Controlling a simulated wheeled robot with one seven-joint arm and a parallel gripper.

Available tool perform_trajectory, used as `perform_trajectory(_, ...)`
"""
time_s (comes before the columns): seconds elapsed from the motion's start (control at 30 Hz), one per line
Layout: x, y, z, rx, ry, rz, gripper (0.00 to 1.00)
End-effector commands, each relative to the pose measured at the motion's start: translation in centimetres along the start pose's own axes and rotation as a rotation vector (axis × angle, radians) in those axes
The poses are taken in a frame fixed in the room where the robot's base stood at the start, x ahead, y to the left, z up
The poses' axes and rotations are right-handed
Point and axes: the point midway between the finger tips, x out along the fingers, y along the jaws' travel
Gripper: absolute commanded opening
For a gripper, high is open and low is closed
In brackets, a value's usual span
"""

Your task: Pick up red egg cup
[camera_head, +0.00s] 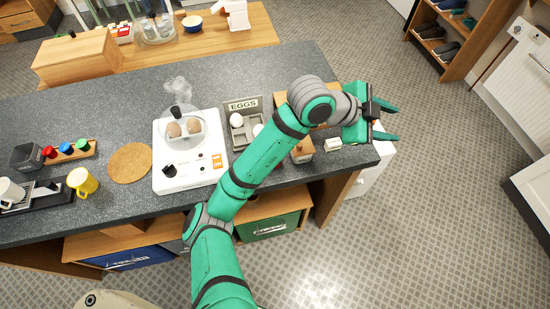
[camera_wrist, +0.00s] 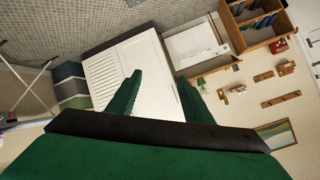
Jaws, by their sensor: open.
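The red egg cup (camera_head: 48,152) appears to be the small red piece at the left end of a wooden rack (camera_head: 90,152), at the left of the dark counter in the head view. A blue one (camera_head: 66,148) and a green one (camera_head: 82,145) sit beside it in a row. My gripper (camera_head: 392,122) is far to the right, above the counter's right end, with its fingers pointing right. It is open and empty. Its spread fingers also show in the wrist view (camera_wrist: 160,77), facing the room, and no egg cup is seen there.
A white egg cooker (camera_head: 190,170) with eggs, steaming, stands mid-counter. A grey egg tray (camera_head: 240,130) marked EGGS is right of it, partly behind my arm. A cork mat (camera_head: 130,163), a yellow mug (camera_head: 82,182) and a dark box (camera_head: 25,157) are near the rack.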

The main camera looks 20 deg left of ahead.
Motion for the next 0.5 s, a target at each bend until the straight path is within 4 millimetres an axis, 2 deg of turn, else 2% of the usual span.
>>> perform_trajectory(0.27,-6.6,1.1,7.7,0.171,-0.349,0.241,0.46)
perform_trajectory(0.4,-11.4,1.9,11.8,0.215,-0.527,0.378,0.46)
perform_trajectory(0.5,-15.1,2.4,14.1,0.226,-0.637,0.469,0.46)
